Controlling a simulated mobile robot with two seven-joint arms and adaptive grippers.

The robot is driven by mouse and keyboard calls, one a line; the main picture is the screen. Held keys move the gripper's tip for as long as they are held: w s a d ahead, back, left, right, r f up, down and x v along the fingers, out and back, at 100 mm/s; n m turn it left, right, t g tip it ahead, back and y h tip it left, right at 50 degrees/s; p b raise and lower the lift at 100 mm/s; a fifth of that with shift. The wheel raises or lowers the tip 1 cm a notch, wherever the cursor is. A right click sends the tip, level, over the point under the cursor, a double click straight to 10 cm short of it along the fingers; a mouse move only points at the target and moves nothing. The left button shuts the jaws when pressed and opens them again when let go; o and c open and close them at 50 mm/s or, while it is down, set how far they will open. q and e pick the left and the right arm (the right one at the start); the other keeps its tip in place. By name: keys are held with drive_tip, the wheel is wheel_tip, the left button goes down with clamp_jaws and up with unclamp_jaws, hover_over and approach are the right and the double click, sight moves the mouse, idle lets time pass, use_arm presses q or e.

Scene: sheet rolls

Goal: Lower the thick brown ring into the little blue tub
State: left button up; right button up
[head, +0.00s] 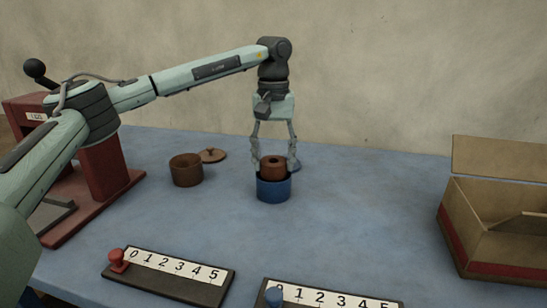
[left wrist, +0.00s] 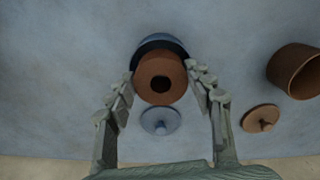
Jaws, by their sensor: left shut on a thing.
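The thick brown ring (head: 273,160) has a dark centre hole and is held upright between the fingers of my left gripper (head: 273,165). The little blue tub (head: 273,192) stands on the table under it, and the ring's lower part overlaps the tub's opening. I cannot tell how far inside it sits. In the left wrist view the ring (left wrist: 160,66) covers most of the tub (left wrist: 160,40), leaving its dark far rim showing. The left gripper's fingertips (left wrist: 160,78) press on both sides of the ring. My right gripper is not in view.
A blue lid (left wrist: 160,121) lies just behind the tub. A brown tub (head: 186,173) and its brown lid (head: 213,155) are to the left. Two number boards (head: 168,277) (head: 330,297) lie in front. An open cardboard box (head: 495,240) stands at right.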

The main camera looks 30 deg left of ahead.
use_arm(q)
drive_tip(key=shift+f, duration=0.7)
drive_tip(key=o, duration=1.3)
drive_tip(key=shift+c, duration=0.2)
drive_tip(key=shift+o, duration=0.3)
drive_tip(key=shift+o, duration=1.2)
drive_tip(key=shift+r, duration=4)
drive_tip(key=shift+f, duration=3.3)
